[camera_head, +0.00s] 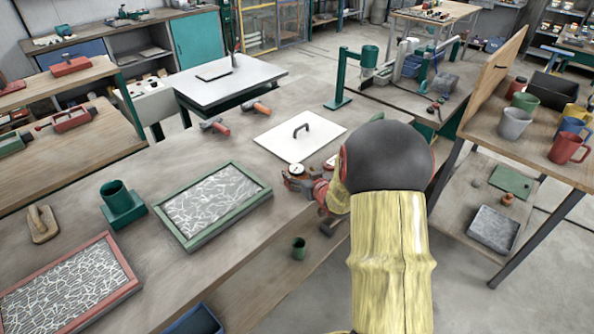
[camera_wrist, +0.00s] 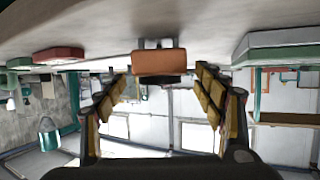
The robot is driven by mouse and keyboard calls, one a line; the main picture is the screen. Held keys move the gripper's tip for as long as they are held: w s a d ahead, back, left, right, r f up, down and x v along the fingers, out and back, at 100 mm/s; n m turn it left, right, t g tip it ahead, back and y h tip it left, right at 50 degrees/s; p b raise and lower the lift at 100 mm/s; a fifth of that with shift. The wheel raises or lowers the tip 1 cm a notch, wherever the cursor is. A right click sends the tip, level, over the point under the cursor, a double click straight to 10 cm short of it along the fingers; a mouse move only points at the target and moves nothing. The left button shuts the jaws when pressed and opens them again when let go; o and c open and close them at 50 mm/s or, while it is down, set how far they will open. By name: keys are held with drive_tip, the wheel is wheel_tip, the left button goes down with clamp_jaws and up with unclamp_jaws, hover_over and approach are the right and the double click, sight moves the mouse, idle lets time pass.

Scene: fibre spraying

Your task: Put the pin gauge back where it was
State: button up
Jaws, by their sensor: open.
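My gripper (camera_head: 308,186) is low at the far right end of the long wooden bench, partly hidden behind my own arm in the head view. In the wrist view my gripper (camera_wrist: 163,82) has its fingers wide apart with nothing clasped. An orange-brown block with a dark part (camera_wrist: 158,62) shows beyond and between the fingers; I cannot tell whether it is the pin gauge. A small round thing with a white face (camera_head: 296,170) is close beside the gripper in the head view. I cannot make out the pin gauge for certain.
A white plate with a black handle (camera_head: 300,134) lies behind the gripper. A green-framed fibre tray (camera_head: 222,229) is to its left. A small green cup (camera_head: 299,248) stands lower in front. A shelf table (camera_head: 530,160) stands right.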

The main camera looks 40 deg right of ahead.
drive_tip(key=p+v, duration=0.2)
drive_tip(key=v, duration=0.6)
drive_tip(key=shift+s+r, duration=0.1)
drive_tip(key=s+a+r+n+g, duration=0.1)
drive_tip(key=a+r+g, duration=0.2)
drive_tip(key=a+r, duration=0.9)
drive_tip(key=s+a+r+n+g+y, duration=0.1)
drive_tip(key=s+a+r+g+y, duration=0.1)
drive_tip(key=s+a, duration=0.7)
drive_tip(key=s+a+r+n+g+y, duration=0.1)
drive_tip(key=s+a+r+g+y, duration=0.1)
drive_tip(key=s+a, duration=0.7)
drive_tip(key=a+r, duration=0.1)
drive_tip(key=a, duration=0.2)
drive_tip(key=shift+s+n, duration=0.3)
drive_tip(key=shift+s, duration=0.1)
